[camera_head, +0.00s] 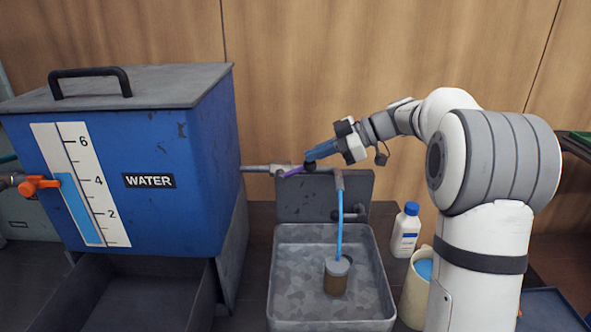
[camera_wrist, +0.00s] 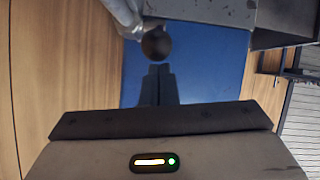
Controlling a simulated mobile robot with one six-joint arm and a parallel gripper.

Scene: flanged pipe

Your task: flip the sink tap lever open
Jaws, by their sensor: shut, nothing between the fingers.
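The sink tap sits on a grey pipe (camera_head: 258,168) from the tank. Its purple lever (camera_head: 293,171) lies nearly along the pipe, with a dark round knob (camera_head: 310,167) at its right end. The knob also shows in the wrist view (camera_wrist: 156,43), just beyond my fingertips. My gripper (camera_head: 309,156) is shut and empty, its tips close to the knob; I cannot tell whether they touch. The spout (camera_head: 339,180) points down over the sink (camera_head: 283,290). A thin blue stream (camera_head: 340,225) runs from it to a brown container (camera_head: 336,278) in the sink.
A blue water tank (camera_head: 170,215) with a level scale and an orange valve handle (camera_head: 38,185) stands left. A white bottle (camera_head: 405,231) with a blue cap and a cream pail (camera_head: 413,290) stand right of the sink. A wooden wall (camera_head: 300,70) is behind.

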